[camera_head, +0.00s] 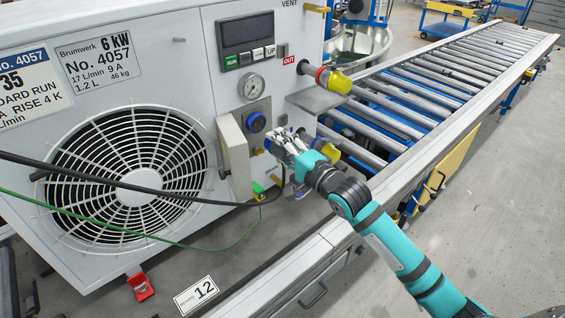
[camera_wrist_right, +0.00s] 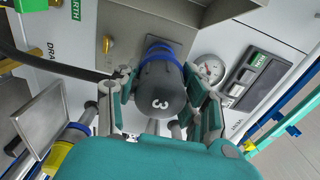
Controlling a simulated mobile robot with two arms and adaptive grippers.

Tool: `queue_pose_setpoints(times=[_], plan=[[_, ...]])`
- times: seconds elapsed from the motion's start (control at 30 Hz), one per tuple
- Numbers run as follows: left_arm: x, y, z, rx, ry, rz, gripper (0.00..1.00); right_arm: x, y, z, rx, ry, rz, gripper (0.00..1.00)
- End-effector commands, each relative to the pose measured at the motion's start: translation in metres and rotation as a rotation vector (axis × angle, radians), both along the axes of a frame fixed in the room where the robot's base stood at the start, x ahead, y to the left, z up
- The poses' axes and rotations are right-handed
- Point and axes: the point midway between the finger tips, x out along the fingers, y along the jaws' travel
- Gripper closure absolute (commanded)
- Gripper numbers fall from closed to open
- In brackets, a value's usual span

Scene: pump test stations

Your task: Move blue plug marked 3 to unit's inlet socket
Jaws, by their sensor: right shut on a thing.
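My right gripper (camera_head: 285,147) is in front of the white pump unit (camera_head: 200,75), below and to the right of a blue round socket (camera_head: 255,121) on a grey plate. In the right wrist view, the right gripper (camera_wrist_right: 162,112) is shut around the dark plug marked 3 (camera_wrist_right: 160,98). The plug's end points at the grey plate. A blue ring (camera_wrist_right: 158,54) shows at that end; I cannot tell whether plug and socket touch. Fingers mostly hide the plug in the head view. My left gripper is not in view.
A pressure gauge (camera_head: 251,86) sits above the socket. A grey flap (camera_head: 235,157) stands out left of it. A yellow-capped port (camera_head: 335,80) juts out at the right. A black hose and green wire cross the unit's front. A roller conveyor (camera_head: 430,85) runs behind.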

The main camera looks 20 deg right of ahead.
Motion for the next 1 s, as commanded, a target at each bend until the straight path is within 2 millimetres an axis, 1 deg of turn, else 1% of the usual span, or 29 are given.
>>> queue_pose_setpoints(times=[0.03, 0.1, 0.2, 0.57, 0.67, 1.0], plan=[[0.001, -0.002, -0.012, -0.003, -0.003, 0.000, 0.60, 0.008, -0.007, -0.003, -0.003, -0.004, 0.004, 1.00], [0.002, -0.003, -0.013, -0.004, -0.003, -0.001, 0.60, 0.013, -0.012, 0.000, -0.002, -0.002, 0.007, 1.00], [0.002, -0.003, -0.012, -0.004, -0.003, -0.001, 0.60, 0.015, -0.013, 0.002, 0.003, 0.001, 0.010, 1.00], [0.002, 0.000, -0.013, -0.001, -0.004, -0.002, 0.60, 0.017, -0.012, 0.002, 0.004, 0.000, 0.009, 1.00], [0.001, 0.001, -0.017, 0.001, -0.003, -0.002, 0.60, 0.023, -0.010, 0.002, 0.004, -0.001, 0.009, 1.00], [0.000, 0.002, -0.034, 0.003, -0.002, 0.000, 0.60, 0.052, 0.001, 0.001, 0.005, -0.001, 0.010, 1.00]])
